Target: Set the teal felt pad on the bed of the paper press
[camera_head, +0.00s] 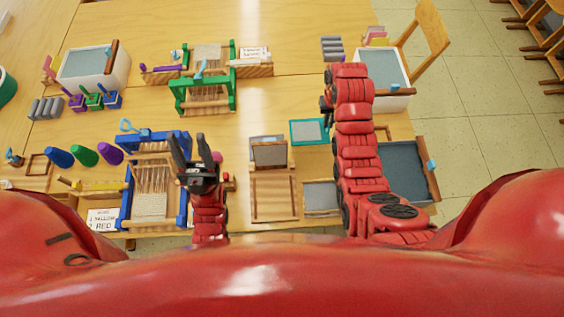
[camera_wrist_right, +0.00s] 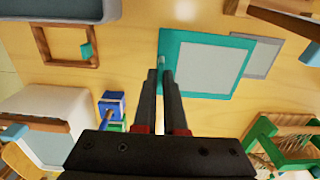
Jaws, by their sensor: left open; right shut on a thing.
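The teal pad (camera_head: 294,132) is a flat square with a teal border and a pale grey middle; it also shows in the right wrist view (camera_wrist_right: 175,45). My right gripper (camera_wrist_right: 162,74) is shut on a small tab at its edge. Whether the pad touches the table is hard to tell. Left of it in the head view stands a wooden framed unit (camera_head: 272,172) with a grey plate (camera_head: 268,152), perhaps the paper press; its bed is not clearly told apart. My left gripper (camera_head: 190,150) is open and empty, by the blue loom.
A blue loom (camera_head: 183,205) stands front left and a green loom (camera_head: 202,92) at the back. A white tub (camera_head: 388,70) is behind my right arm. A grey tray (camera_head: 405,170) is at right. Bare table lies between the green loom and the teal pad.

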